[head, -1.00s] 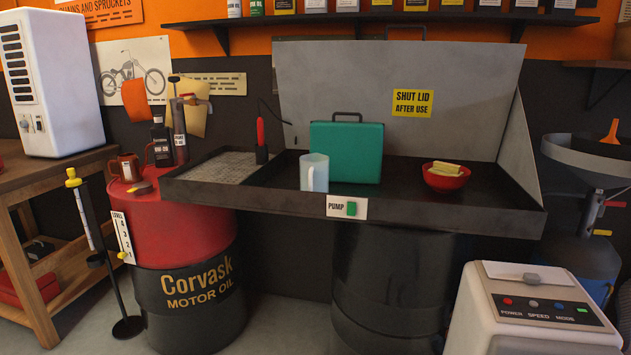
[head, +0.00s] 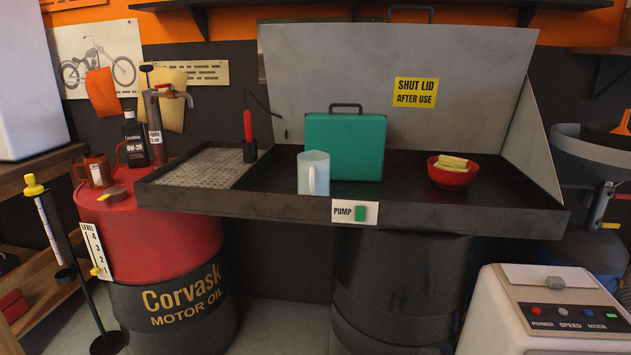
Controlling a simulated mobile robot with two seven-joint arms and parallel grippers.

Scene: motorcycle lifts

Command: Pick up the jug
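A pale, translucent jug (head: 313,172) stands upright in the black parts-washer tray (head: 410,207), near its front edge, with its handle toward me. It stands in front of the left part of a green case (head: 350,147) with a dark handle on top. Neither of my grippers is in the head view.
A red bowl (head: 449,175) with yellow things in it sits to the right in the tray. A red-tipped brush (head: 248,137) stands left of the case. The raised lid (head: 340,70) is behind. A red drum (head: 150,235) stands left, and a white machine (head: 535,310) at front right.

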